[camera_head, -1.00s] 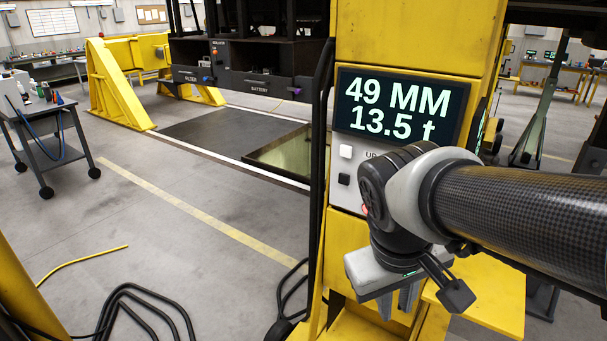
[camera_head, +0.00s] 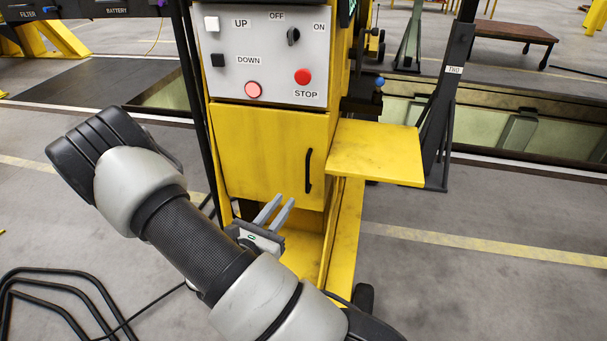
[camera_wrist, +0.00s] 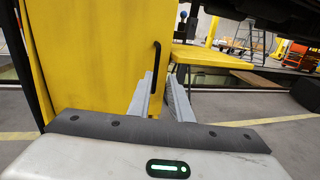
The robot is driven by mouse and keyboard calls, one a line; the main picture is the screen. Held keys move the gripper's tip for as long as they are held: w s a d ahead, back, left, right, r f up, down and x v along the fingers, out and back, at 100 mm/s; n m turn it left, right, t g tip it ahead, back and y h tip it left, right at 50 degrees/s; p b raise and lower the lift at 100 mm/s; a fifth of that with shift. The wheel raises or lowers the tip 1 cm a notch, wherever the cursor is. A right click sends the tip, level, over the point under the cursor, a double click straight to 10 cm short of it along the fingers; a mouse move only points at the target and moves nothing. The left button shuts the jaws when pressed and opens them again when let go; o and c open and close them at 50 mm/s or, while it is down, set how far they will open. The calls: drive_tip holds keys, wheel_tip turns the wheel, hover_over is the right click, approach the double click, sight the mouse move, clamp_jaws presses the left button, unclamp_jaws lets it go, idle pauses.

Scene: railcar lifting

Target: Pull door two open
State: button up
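A yellow cabinet door (camera_head: 262,150) with a black vertical bar handle (camera_head: 308,171) on its right side sits below the control panel. It looks shut, and I see no number on it. My gripper (camera_head: 284,200) is open and empty, in front of the door's lower part, below and left of the handle in the head view. In the wrist view the door (camera_wrist: 95,60) fills the left half. The handle (camera_wrist: 156,62) shows between and beyond the two spread fingertips of my gripper (camera_wrist: 161,82). The fingers look apart from the handle, but the remaining distance is hard to tell.
A control panel (camera_head: 268,55) with UP, DOWN and STOP buttons and a knob is above the door. A yellow shelf (camera_head: 375,152) juts out at the right, near the handle. A dark post (camera_head: 445,105) has a small label, seemingly TWO.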

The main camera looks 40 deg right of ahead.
sight(307, 170)
drive_tip(key=x, duration=0.5)
drive_tip(key=b+x, duration=0.1)
drive_tip(key=x, duration=0.5)
drive_tip(key=b+x, duration=0.1)
drive_tip(key=x, duration=0.5)
drive_tip(key=shift+w+f, duration=0.2)
drive_tip(key=shift+w, duration=0.15)
drive_tip(key=shift+c, duration=0.2)
clamp_jaws()
